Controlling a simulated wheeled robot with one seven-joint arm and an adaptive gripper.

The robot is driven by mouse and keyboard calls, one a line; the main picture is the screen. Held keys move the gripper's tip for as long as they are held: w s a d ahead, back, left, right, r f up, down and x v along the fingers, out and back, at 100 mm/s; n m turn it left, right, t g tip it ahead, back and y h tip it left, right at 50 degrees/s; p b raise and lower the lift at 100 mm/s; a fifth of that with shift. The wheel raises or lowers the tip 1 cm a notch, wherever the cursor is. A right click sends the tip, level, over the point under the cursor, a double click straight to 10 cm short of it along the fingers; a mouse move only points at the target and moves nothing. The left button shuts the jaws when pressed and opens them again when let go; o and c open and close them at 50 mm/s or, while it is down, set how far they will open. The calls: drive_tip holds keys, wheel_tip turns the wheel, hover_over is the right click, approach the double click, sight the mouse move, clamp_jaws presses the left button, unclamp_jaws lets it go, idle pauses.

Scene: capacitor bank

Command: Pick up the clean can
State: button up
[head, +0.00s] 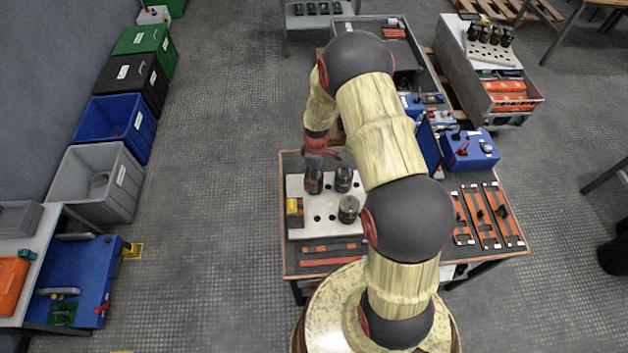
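A pale perforated rack (322,222) on the table holds three dark cylindrical cans. One can (313,182) stands at the rack's back left, a second can (344,180) at its back right, and a third can (348,209) at its front right. The third has a greyer top; I cannot tell for certain which can is clean. My gripper (323,160) is just behind and above the back-left can. Its fingers are small and partly overlapped by the arm's end, so their opening and any contact with the can are unclear.
A yellow-and-black item (294,206) sits at the rack's left edge. Orange strips (480,215) lie on the table's right. A blue box (470,150) stands behind them. A metal cabinet (490,75) with more cans is farther back. Bins (100,180) line the left wall.

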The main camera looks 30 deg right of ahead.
drive_tip(key=shift+w+a+f, duration=0.1)
drive_tip(key=shift+w+f, duration=0.1)
drive_tip(key=shift+f, duration=1)
drive_tip(key=shift+w+a+f, duration=0.1)
drive_tip(key=shift+w+f, duration=0.1)
drive_tip(key=shift+f, duration=0.95)
drive_tip(key=shift+c, duration=0.2)
drive_tip(key=shift+d, duration=0.1)
drive_tip(key=c, duration=1.7)
drive_tip(key=shift+r, duration=0.15)
drive_tip(key=shift+w+r, duration=0.1)
drive_tip(key=shift+r, duration=0.4)
wheel_tip(320, 180, up, 2)
drive_tip(key=shift+r, duration=0.15)
drive_tip(key=s+r+p, duration=0.1)
drive_tip(key=s+r, duration=0.8)
drive_tip(key=s, duration=0.5)
drive_tip(key=shift+a+r, duration=0.25)
drive_tip(key=shift+a, duration=0.05)
